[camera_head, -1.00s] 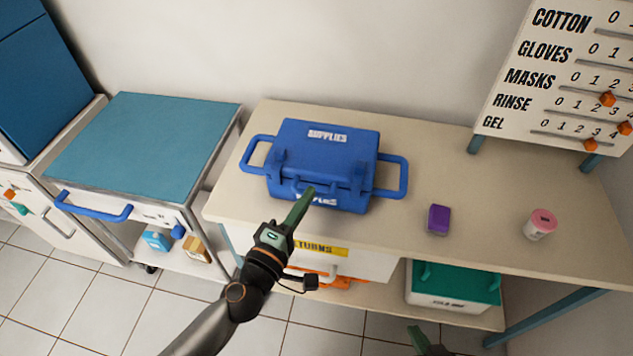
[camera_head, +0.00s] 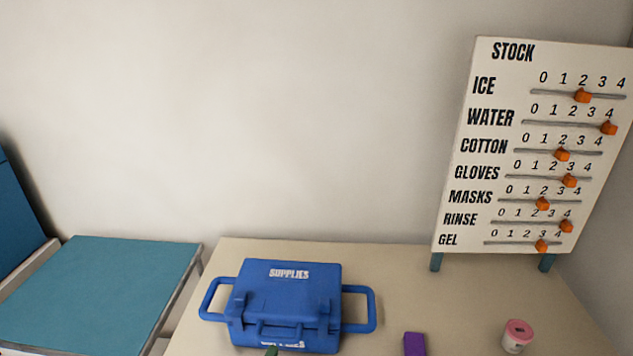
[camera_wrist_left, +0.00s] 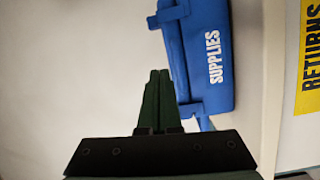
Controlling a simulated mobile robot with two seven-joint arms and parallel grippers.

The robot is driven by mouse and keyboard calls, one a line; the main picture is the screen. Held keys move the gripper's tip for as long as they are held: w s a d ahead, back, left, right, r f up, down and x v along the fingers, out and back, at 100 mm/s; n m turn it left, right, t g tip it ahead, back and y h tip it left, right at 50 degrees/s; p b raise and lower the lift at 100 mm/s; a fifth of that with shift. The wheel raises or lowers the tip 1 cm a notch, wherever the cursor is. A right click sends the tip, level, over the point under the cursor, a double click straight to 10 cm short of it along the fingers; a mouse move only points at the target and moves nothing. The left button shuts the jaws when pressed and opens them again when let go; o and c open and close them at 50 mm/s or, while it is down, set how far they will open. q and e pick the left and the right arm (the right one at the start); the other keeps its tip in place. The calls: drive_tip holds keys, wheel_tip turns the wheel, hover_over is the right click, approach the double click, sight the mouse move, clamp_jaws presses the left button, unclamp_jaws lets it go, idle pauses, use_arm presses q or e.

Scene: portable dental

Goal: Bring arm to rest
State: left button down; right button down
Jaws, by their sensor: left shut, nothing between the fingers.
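My left gripper shows only as a small green fingertip (camera_head: 271,351) at the bottom edge of the head view, in front of the blue supplies case. In the left wrist view the left gripper (camera_wrist_left: 157,75) has its two green fingers together, shut and empty. The blue supplies case (camera_head: 290,290) is closed on the pale table, with a loop handle on each side. It also shows in the left wrist view (camera_wrist_left: 198,50), to the right of and beyond the fingers. I cannot tell how far the fingers are from it. My right gripper is in neither view now.
A stock board (camera_head: 500,140) with orange sliders stands at the back right of the pale table (camera_head: 400,285). A purple box (camera_head: 414,344) and a pink-lidded jar (camera_head: 517,337) are at the front right. A teal-topped cart (camera_head: 95,285) is on the left. A yellow returns label (camera_wrist_left: 309,58) shows in the wrist view.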

use_arm(q)
drive_tip(key=s+a+f+m+g+y, duration=0.1)
drive_tip(key=s+a+f+m+g, duration=0.2)
drive_tip(key=s+f+m, duration=0.4)
drive_tip(key=s+a+f+m+g+y, duration=0.2)
drive_tip(key=s+a+f+m+g, duration=0.2)
drive_tip(key=f, duration=0.9)
drive_tip(key=s+m+g, duration=0.1)
drive_tip(key=s+m, duration=0.1)
drive_tip(key=m, duration=0.1)
drive_tip(key=shift+s+a+m, duration=0.25)
drive_tip(key=shift+s+m, duration=0.1)
drive_tip(key=shift+m, duration=0.05)
